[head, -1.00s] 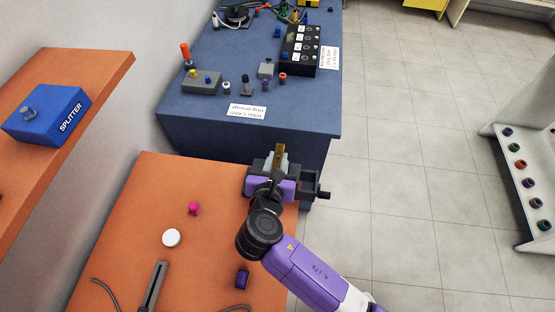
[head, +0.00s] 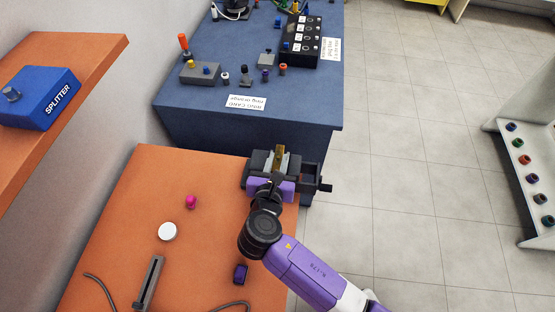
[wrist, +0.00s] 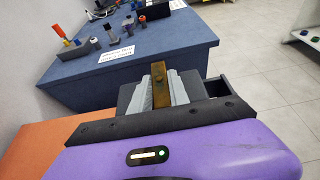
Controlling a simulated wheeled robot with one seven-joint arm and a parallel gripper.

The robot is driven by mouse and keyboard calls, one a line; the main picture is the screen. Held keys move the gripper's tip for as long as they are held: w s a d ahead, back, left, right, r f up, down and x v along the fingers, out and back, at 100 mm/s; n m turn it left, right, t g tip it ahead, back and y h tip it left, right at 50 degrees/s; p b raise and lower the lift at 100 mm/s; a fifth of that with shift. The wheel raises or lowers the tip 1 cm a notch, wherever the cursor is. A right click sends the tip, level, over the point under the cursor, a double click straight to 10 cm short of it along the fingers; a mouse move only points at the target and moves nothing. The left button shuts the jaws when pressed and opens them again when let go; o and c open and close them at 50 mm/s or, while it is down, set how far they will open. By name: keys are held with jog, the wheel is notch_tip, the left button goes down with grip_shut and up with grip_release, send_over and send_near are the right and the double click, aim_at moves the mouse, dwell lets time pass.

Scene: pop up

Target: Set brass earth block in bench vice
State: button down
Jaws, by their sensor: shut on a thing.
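The brass earth block (head: 279,155) is a small upright brass-coloured piece at the bench vice. In the wrist view the block (wrist: 160,86) stands between the pale grey jaws, with a small dark spot on its face. The dark grey bench vice (head: 259,163) sits at the far right corner of the orange bench, and its body also shows in the wrist view (wrist: 208,90). My gripper (head: 278,175), with its purple body, is at the vice and shut on the block. The block's lower end is hidden, so I cannot tell how deep it sits.
The orange bench (head: 150,190) carries a pink knob (head: 191,202), a white disc (head: 167,231), a purple piece (head: 240,274) and a grey slotted bar (head: 150,283). A blue table (head: 200,115) with several parts stands beyond. The vice handle (head: 326,188) sticks out right.

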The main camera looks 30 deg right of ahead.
jog(key=c, duration=1.2)
grip_release()
jog(key=shift+s+f, duration=0.1)
jog(key=shift+f, duration=0.35)
jog(key=shift+o, duration=0.2)
jog(key=v, duration=0.8)
jog(key=shift+r, duration=0.4)
jog(key=shift+w, duration=0.25)
